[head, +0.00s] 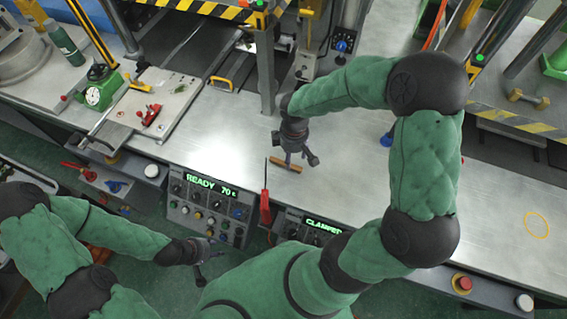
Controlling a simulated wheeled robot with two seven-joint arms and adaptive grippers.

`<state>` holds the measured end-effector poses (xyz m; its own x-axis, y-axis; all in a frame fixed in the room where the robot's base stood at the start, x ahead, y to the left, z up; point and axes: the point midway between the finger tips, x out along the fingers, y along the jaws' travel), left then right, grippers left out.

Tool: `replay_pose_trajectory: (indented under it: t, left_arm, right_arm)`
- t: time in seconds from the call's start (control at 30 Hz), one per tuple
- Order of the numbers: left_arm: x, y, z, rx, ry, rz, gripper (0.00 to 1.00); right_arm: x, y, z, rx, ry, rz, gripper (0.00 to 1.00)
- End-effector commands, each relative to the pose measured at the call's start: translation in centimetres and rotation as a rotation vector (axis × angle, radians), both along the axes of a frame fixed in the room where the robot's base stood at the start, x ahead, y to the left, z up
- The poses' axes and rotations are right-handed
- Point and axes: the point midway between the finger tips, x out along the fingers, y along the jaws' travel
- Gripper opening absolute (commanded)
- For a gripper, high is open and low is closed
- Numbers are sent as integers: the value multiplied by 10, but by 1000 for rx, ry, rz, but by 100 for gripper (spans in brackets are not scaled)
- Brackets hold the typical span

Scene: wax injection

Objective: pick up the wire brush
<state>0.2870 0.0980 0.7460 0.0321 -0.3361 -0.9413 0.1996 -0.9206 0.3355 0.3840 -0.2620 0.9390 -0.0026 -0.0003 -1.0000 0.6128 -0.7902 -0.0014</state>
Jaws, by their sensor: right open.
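The wire brush appears to be the short orange-brown handled piece (287,165) lying on the metal bench; its bristles cannot be made out. My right gripper (299,157) points down right at it, with its fingers open and overlapping the piece in this view. I cannot tell whether they touch it. My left gripper (206,261) is low at the left, in front of the control panels and away from the brush. Its fingers are too small and dark to read.
Control panels (208,206) line that edge. A grey post (265,75) rises behind. The bench (480,205) is mostly clear to the right.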

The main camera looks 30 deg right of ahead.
Motion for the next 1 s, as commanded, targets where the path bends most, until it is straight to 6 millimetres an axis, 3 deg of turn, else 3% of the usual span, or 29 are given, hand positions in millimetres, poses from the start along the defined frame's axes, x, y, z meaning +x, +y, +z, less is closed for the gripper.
replay_pose_trajectory:
  t: [0.27, 0.53, 0.8, 0.87, 1.0]
  left_arm:
    - [0, 0, -7, 0, -1, 0, 40]
    - [0, 0, -19, 0, -1, 0, 40]
    - [0, 0, -19, 0, -1, 0, 40]
    - [1, 0, -19, 0, -1, 0, 40]
    - [0, 0, -19, 0, -1, 0, 40]
  right_arm:
    - [2, 2, -21, 0, 0, 2, 56]
    - [6, 5, -57, 1, 1, -1, 56]
    - [7, 5, -60, 0, -2, 0, 56]
    - [7, 5, -60, 0, -2, 0, 41]
    - [7, 5, -60, 0, -2, 0, 2]
